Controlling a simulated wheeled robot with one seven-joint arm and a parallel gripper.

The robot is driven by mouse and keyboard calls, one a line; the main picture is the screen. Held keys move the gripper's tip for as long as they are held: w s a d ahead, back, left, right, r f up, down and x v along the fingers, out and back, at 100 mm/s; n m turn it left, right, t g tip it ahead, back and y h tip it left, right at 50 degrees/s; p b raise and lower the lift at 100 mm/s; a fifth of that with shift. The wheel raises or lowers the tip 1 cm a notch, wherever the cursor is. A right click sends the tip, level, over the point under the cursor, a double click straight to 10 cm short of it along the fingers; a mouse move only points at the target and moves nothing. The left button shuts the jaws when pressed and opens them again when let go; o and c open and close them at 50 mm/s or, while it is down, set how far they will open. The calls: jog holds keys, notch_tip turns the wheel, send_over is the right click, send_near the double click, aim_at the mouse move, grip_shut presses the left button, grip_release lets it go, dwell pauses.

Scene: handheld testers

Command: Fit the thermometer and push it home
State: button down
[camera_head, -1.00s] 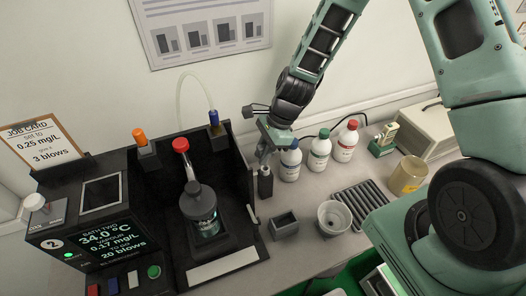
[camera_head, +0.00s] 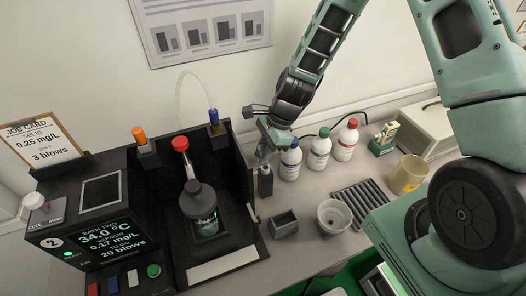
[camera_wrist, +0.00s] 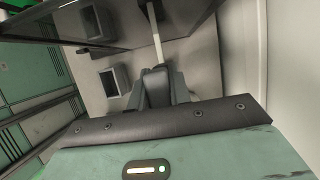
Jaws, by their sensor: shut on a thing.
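My gripper (camera_head: 264,154) points down beside the right wall of the black test station. In the wrist view my fingers (camera_wrist: 157,90) are shut on a small dark piece, which I take for the thermometer's head; the fingers hide most of it. Directly below my gripper in the head view stands a small black upright block (camera_head: 265,182); I cannot tell whether the held piece touches it. In the station is a jar with a dark round lid (camera_head: 197,196). A red-capped fitting (camera_head: 181,145) stands behind it. A pale thin rod (camera_wrist: 155,22) shows beyond my fingers.
A small grey tray (camera_head: 285,224) and a white bowl (camera_head: 334,216) stand right of the station. Several capped bottles, including a green-capped one (camera_head: 319,152), line the back.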

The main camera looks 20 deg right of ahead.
jog(key=shift+f+b, duration=1)
jog(key=shift+f, duration=0.55)
jog(key=c, duration=1.2)
grip_release()
jog(key=b+v, duration=0.1)
jog(key=v, duration=1.6)
jog(key=shift+r+b, duration=0.3)
